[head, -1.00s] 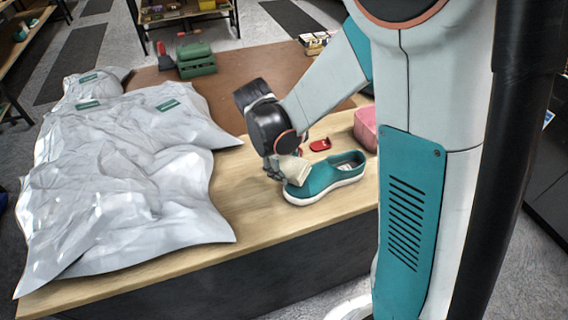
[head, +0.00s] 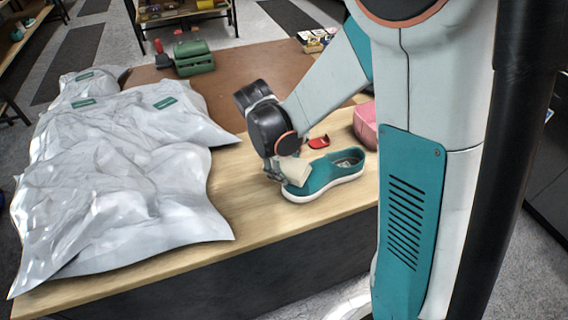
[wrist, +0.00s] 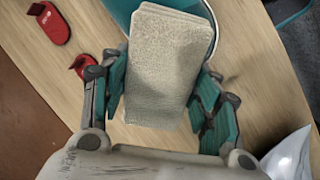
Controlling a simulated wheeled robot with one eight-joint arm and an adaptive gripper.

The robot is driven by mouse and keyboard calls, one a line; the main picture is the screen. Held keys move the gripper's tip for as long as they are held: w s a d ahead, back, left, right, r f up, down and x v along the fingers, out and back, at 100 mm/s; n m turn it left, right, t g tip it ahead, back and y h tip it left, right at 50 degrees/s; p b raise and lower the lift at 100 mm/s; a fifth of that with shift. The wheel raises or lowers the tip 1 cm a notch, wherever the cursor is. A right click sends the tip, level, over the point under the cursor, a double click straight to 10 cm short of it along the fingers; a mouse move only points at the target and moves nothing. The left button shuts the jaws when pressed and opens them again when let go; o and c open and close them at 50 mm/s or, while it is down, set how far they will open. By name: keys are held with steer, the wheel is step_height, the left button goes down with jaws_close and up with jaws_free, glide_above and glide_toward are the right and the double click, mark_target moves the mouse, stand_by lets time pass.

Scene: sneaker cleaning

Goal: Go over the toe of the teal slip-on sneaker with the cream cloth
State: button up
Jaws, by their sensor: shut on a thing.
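The teal slip-on sneaker (head: 328,174) stands upright on the wooden table in the head view, its toe to the left and its opening to the right. My gripper (head: 276,172) is at the toe end, shut on the cream cloth (head: 293,171). The cloth lies against the toe and covers part of it. In the wrist view the folded cloth (wrist: 168,65) sits between the teal finger pads of my gripper (wrist: 160,98). Behind it, a strip of the teal sneaker (wrist: 122,12) and its white sole edge show; the cloth hides most of the shoe.
A red holder (head: 318,142) lies behind the sneaker, and a pink object (head: 366,124) stands at the back right. Crumpled silvery bags (head: 125,170) fill the table's left side. A green item (head: 194,62) stands at the back. Bare wood (head: 255,222) lies in front of the sneaker.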

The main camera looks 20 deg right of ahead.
mark_target(291, 174)
steer(key=shift+s+d, duration=0.1)
steer(key=shift+s, duration=1.75)
steer(key=shift+s+d+f+b, duration=0.15)
steer(key=shift+s+b, duration=0.25)
steer(key=shift+s, duration=1.7)
steer(key=shift+w, duration=0.15)
steer(key=shift+w+a+b, duration=0.15)
steer(key=shift+w+b, duration=0.15)
steer(key=shift+w, duration=1.75)
steer(key=shift+w+a+b, duration=0.1)
steer(key=shift+w+b, duration=0.2)
steer(key=shift+w, duration=1.7)
steer(key=shift+s+d, duration=0.15)
steer(key=shift+s, duration=1.95)
steer(key=shift+s+d, duration=0.1)
steer(key=shift+s, duration=2)
steer(key=shift+w, duration=0.15)
